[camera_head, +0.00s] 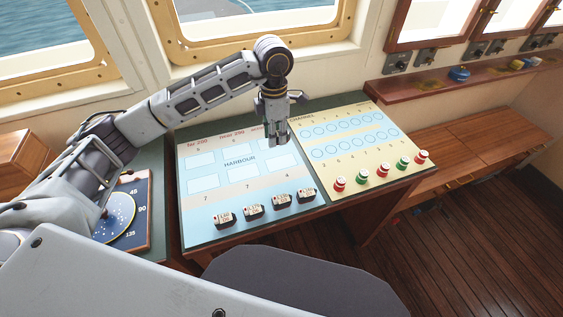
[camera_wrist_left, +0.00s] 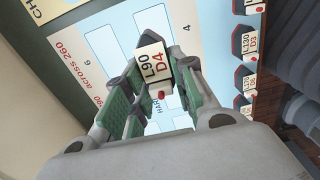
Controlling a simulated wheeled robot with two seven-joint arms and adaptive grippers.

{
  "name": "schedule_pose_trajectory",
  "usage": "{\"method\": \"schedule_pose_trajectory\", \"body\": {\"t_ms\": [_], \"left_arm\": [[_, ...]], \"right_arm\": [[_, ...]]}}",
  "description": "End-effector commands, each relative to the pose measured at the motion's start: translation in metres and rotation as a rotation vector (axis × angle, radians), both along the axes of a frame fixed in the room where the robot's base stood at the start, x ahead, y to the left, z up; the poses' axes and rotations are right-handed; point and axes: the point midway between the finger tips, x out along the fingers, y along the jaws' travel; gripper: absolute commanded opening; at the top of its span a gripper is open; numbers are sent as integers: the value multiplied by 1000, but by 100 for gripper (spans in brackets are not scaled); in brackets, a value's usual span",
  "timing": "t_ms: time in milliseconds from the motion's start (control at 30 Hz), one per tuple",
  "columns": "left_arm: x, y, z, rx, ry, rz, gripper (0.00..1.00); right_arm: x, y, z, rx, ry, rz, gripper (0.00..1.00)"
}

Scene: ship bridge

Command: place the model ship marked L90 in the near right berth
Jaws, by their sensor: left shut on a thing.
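My left gripper (camera_head: 277,138) is shut on a small dark model ship with a white top marked L90 D4 (camera_wrist_left: 153,68). In the left wrist view the ship sits between the green finger pads (camera_wrist_left: 150,110), above the blue harbour board. In the head view the fingers mostly hide it. The harbour board (camera_head: 225,165) has two rows of white berths. The near right berth (camera_head: 287,162) looks empty, just below the gripper in the head view. The height of the ship above the board is hard to tell. My right gripper is not in view.
Several other model ships (camera_head: 253,212) stand in a row along the board's near edge. Red and green buoys (camera_head: 362,175) stand on the yellow channel board (camera_head: 350,140) to the right. A blue dial (camera_head: 115,215) lies left, under my arm.

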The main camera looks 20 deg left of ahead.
Motion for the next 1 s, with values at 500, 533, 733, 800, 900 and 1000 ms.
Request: {"method": "schedule_pose_trajectory", "body": {"t_ms": [500,533,733,800,900,1000], "left_arm": [[0,0,-2,-1,1,18,7],[0,0,-4,0,1,18,7],[0,0,-25,1,3,19,7],[0,0,-35,-1,4,19,7],[0,0,-48,0,4,18,7],[0,0,-57,0,1,18,7]], "right_arm": [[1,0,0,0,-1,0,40],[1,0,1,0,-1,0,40],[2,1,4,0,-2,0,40],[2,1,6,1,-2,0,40],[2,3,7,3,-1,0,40],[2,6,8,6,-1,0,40]]}}
